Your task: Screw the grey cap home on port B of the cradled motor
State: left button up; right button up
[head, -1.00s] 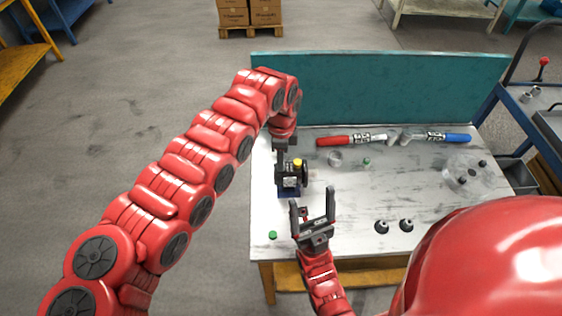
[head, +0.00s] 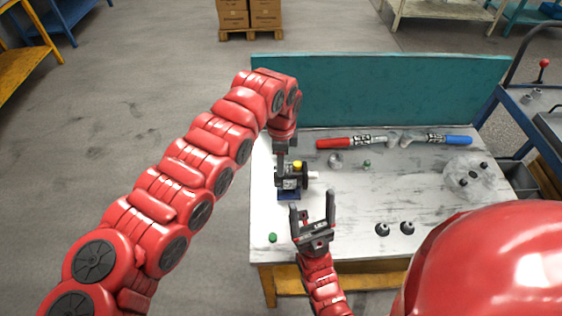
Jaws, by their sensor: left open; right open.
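The dark motor (head: 289,180) sits in its blue cradle (head: 289,195) at the left of the table, with a yellow cap (head: 297,165) on top and a pale shaft end (head: 312,174) to its right. My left gripper (head: 281,168) is open and points down at the motor's left rear side. Its fingers overlap the motor in the picture, so I cannot tell whether they touch anything. I cannot make out the grey cap or port B there. My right gripper (head: 313,212) is open and empty, in front of the motor with its fingers pointing away from me.
A red-handled tool (head: 335,141) and a blue-handled tool (head: 455,139) lie at the back. Green caps (head: 272,238), a small grey part (head: 336,160), two dark round parts (head: 382,229) and a clear round dish (head: 460,185) are spread around. The table's middle is mostly clear.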

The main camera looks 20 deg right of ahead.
pick_arm(q)
jog(key=n, duration=0.5)
jog(key=shift+f+n, duration=0.1)
jog(key=shift+n, duration=0.2)
jog(key=n, duration=0.3)
jog(key=shift+n+b, duration=0.35)
jog(key=shift+n, duration=0.05)
jog(key=shift+b, duration=0.4)
